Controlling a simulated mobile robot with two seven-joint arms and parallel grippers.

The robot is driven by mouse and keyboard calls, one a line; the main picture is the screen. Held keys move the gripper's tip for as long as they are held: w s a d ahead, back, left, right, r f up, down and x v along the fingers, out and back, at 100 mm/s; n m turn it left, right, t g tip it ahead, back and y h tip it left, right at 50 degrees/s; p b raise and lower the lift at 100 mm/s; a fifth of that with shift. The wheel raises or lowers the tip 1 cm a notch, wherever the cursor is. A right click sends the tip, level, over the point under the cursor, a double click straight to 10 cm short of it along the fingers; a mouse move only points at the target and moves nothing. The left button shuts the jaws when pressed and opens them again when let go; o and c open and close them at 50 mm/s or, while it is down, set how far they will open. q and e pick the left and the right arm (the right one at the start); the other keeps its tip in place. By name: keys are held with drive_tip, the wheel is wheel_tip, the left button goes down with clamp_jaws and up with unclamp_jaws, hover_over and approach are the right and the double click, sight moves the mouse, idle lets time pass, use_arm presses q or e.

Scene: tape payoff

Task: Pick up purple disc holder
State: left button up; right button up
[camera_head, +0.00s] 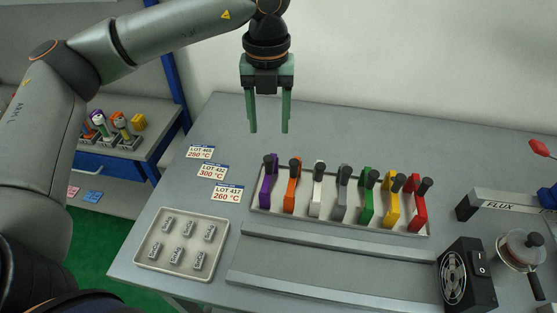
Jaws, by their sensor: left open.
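The purple disc holder (267,187) stands upright at the left end of a pale tray (330,216) on the grey table. It has a dark knob at its top. Orange (292,191), white (316,195), grey, green, yellow and red holders stand in a row to its right. My left gripper (269,131) hangs from above with its two green fingers pointing down, apart and empty. In the picture it is just above the purple holder, with a clear gap between them. My right gripper is not in view.
A tray of small labelled blocks (140,259) lies at the front left. LOT cards (213,171) lie behind it. Two metal rails (330,248) run in front of the holder tray. A dark fan (455,278), a pot (520,250) and a FLUX bar (500,205) stand at the right.

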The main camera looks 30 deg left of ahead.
sight(268, 158)
use_arm(q)
drive_tip(key=f, duration=0.6)
drive_tip(key=shift+s+a+f, duration=0.1)
drive_tip(key=shift+s+f, duration=0.1)
drive_tip(key=shift+f, duration=0.05)
drive_tip(key=shift+w+a+f+p, duration=0.15)
drive_tip(key=shift+f+p, duration=0.1)
drive_tip(key=shift+f, duration=0.7)
drive_tip(key=shift+w+f+p, duration=0.1)
drive_tip(key=shift+f+p, duration=0.1)
drive_tip(key=shift+f, duration=0.75)
drive_tip(key=shift+w+a+f+p, duration=0.15)
drive_tip(key=shift+f+p, duration=0.1)
drive_tip(key=shift+f, duration=0.7)
clamp_jaws()
